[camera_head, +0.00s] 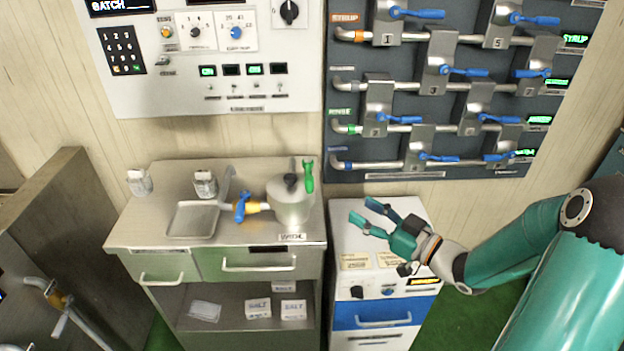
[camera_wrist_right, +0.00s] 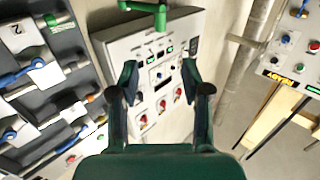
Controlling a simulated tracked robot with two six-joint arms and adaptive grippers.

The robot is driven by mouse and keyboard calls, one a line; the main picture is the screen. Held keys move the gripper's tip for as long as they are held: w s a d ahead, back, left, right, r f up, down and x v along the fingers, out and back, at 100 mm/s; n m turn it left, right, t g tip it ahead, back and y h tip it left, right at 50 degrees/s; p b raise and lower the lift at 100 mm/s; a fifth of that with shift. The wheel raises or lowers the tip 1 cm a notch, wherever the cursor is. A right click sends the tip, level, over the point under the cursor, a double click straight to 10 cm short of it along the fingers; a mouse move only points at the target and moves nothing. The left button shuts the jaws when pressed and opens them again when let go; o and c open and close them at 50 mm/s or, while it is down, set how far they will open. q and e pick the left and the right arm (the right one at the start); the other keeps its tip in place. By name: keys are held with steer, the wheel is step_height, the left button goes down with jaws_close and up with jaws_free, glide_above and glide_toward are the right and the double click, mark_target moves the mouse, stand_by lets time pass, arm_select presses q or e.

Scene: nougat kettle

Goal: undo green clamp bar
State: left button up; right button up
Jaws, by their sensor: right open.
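The green clamp bar (camera_head: 308,176) stands upright at the right side of the lid of a small steel kettle (camera_head: 291,205) on the steel counter. The lid has a dark knob. My right gripper (camera_head: 366,211) is open and empty, to the right of the kettle and apart from it, above the white cabinet. In the right wrist view its two fingers (camera_wrist_right: 160,78) are spread with nothing between them. A green bar-like part (camera_wrist_right: 146,10) is cut off at the top there; I cannot tell if it is the clamp bar. My left gripper is not in view.
A blue-handled tap (camera_head: 241,207) projects from the kettle's left over the counter, near a shallow tray (camera_head: 193,220). Two small jars stand behind. A valve panel (camera_head: 440,90) with blue levers hangs above my right gripper. The white cabinet (camera_head: 345,212) stands right of the counter.

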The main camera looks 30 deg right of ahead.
mark_target(310, 178)
steer(key=p+x, duration=0.3)
steer(key=x, duration=1.3)
steer(key=shift+a+f+p, duration=0.1)
steer(key=shift+a+p, duration=0.05)
steer(key=shift+p, duration=0.2)
jaws_close()
